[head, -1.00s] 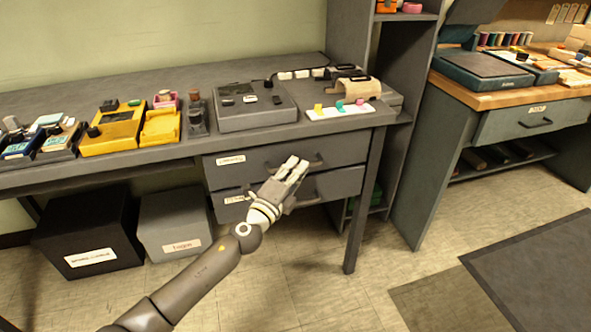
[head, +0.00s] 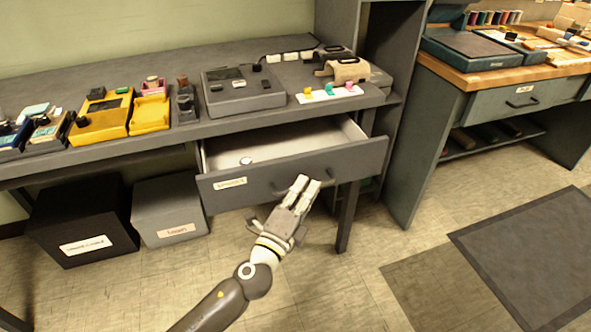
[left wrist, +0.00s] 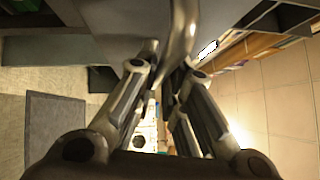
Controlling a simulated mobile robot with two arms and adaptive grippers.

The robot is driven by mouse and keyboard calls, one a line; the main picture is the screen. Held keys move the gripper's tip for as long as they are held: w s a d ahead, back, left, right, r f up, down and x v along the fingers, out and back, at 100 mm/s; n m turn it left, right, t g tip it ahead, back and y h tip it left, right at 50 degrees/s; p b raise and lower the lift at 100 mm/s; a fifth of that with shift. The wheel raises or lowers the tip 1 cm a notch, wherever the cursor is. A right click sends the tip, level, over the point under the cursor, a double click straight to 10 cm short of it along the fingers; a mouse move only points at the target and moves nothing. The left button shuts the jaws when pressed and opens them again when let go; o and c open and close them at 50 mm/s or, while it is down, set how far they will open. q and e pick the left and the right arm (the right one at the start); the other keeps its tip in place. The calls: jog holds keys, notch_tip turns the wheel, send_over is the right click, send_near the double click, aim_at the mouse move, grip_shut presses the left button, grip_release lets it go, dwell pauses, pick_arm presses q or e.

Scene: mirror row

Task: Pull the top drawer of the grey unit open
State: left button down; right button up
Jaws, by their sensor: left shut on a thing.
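The top drawer (head: 240,191) of the grey unit is pulled well out from under the desk top. Its pale inside (head: 290,141) shows, with a small round light thing (head: 246,161) lying in it at the left. A label sits on the left of its front. My left gripper (head: 305,184) is shut on the bar handle (head: 335,182) of this drawer. In the left wrist view the handle (left wrist: 183,35) runs between the two fingers. The lower drawer is hidden behind the open one. My right gripper is in neither view.
A black box (head: 80,220) and a grey box (head: 170,210) stand on the floor under the desk at the left. The floor in front is clear, with a dark mat (head: 530,250) at the right.

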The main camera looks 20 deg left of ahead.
pick_arm(q)
jog(key=s+d, duration=0.4)
jog(key=s, duration=0.2)
jog(key=shift+b, duration=0.35)
jog(key=shift+w, duration=0.1)
jog(key=c, duration=1.5)
grip_release()
jog(key=v, duration=1.2)
jog(key=shift+a+f, duration=0.1)
